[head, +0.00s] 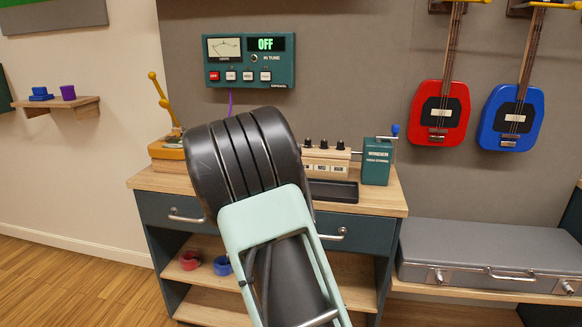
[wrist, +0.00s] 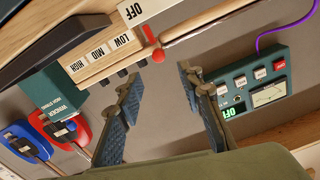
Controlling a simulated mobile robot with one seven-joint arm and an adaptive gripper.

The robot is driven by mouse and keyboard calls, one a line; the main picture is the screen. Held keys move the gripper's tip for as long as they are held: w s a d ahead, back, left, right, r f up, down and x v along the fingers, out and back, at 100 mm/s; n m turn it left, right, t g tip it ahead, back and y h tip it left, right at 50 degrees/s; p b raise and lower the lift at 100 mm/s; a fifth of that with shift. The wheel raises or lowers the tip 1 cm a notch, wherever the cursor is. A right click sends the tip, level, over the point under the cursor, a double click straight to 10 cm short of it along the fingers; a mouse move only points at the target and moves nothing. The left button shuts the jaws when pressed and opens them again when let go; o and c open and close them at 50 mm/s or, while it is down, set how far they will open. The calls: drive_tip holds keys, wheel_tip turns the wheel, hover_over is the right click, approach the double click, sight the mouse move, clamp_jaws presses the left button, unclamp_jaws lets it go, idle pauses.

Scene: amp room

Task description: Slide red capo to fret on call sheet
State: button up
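No red piece in view can be surely told as the capo, and no call sheet can be read. In the wrist view a small red piece with a round knob (wrist: 157,56) sits at the OFF end of a wooden block (wrist: 108,62) labelled LOW, MID and HIGH, beside a long wooden rod (wrist: 205,20). My gripper (wrist: 158,73) is open there, its two blue pads wide apart with nothing held between them. The red knob shows beyond the gap, apart from the pads. In the head view my arm hides the gripper and this red piece.
A teal tuner box (head: 250,60) hangs above the wooden-topped cabinet (head: 380,197). A teal winder (head: 376,162) stands at its right. Red (head: 440,112) and blue (head: 512,118) guitars hang on the wall. A grey case (head: 490,250) lies at right. Red and blue rings sit on a lower shelf.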

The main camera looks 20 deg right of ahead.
drive_tip(key=b+x, duration=0.1)
drive_tip(key=x, duration=0.9)
drive_tip(key=shift+w+d, duration=0.25)
drive_tip(key=shift+d, duration=0.15)
drive_tip(key=shift+c, duration=0.3)
clamp_jaws()
